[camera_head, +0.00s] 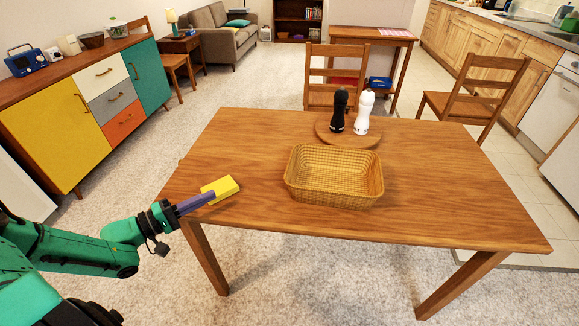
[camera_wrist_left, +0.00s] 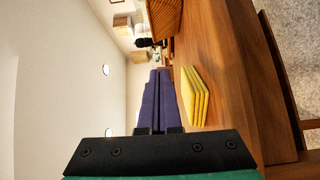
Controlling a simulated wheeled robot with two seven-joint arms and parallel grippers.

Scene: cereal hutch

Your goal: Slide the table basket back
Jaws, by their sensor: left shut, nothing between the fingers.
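The woven tan basket (camera_head: 334,190) stands empty on the wooden table (camera_head: 440,205), near the middle of its front half. In the left wrist view the basket (camera_wrist_left: 164,20) shows at the top, ahead of my fingers. My left gripper (camera_head: 211,195) is at the table's front left corner, left of the basket and well apart from it. Its purple fingers (camera_wrist_left: 160,74) are shut together with nothing between them. My right gripper is in neither view.
A yellow object (camera_head: 222,187), layered in the left wrist view (camera_wrist_left: 195,95), lies beside my left fingers. A round wooden board (camera_head: 348,141) behind the basket bears a black mill (camera_head: 338,110) and a white mill (camera_head: 363,112). The table's right side is clear.

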